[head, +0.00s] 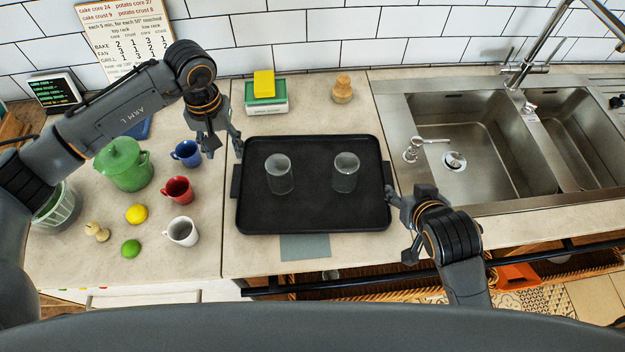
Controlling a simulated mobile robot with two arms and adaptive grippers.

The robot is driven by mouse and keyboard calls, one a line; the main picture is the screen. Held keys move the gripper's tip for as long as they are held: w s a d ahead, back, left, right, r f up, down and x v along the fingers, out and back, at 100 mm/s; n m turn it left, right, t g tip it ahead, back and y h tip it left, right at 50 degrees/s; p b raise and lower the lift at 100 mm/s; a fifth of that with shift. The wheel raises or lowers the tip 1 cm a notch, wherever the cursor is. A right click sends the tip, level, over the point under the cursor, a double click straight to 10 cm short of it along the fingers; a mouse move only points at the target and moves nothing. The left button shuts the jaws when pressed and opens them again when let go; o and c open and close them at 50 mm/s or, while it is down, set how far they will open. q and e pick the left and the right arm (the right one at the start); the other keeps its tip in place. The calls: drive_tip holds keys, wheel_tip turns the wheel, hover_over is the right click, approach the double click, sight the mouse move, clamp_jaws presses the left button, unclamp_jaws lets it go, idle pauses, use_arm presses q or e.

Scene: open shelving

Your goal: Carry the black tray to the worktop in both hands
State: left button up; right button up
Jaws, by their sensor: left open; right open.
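The black tray (312,211) lies flat on the worktop (255,255), left of the sink. Two clear glasses stand on it, a left glass (279,175) and a right glass (346,173). The tray has a handle at its left side and one at its right side. My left gripper (226,150) is open and empty by the tray's upper left edge, above the left handle. My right gripper (398,222) is open beside the tray's right edge near the right handle, which it partly hides. I cannot tell whether either gripper touches the tray.
A green pot (124,165), a blue mug (187,153), a red mug (177,190), a white mug (182,231), a lemon (137,214) and a lime (131,248) stand left. A grey cloth (305,247) lies at the tray's front edge. The sink (480,130) is right.

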sight(236, 179)
use_arm(q)
wheel_tip(236, 179, down, 13)
drive_tip(key=shift+r, duration=0.1)
use_arm(e)
drive_tip(key=x, duration=1.2)
drive_tip(key=shift+w+f, duration=0.25)
use_arm(q)
clamp_jaws()
use_arm(e)
clamp_jaws()
use_arm(q)
drive_tip(key=shift+r, duration=0.1)
use_arm(e)
drive_tip(key=shift+r, duration=0.1)
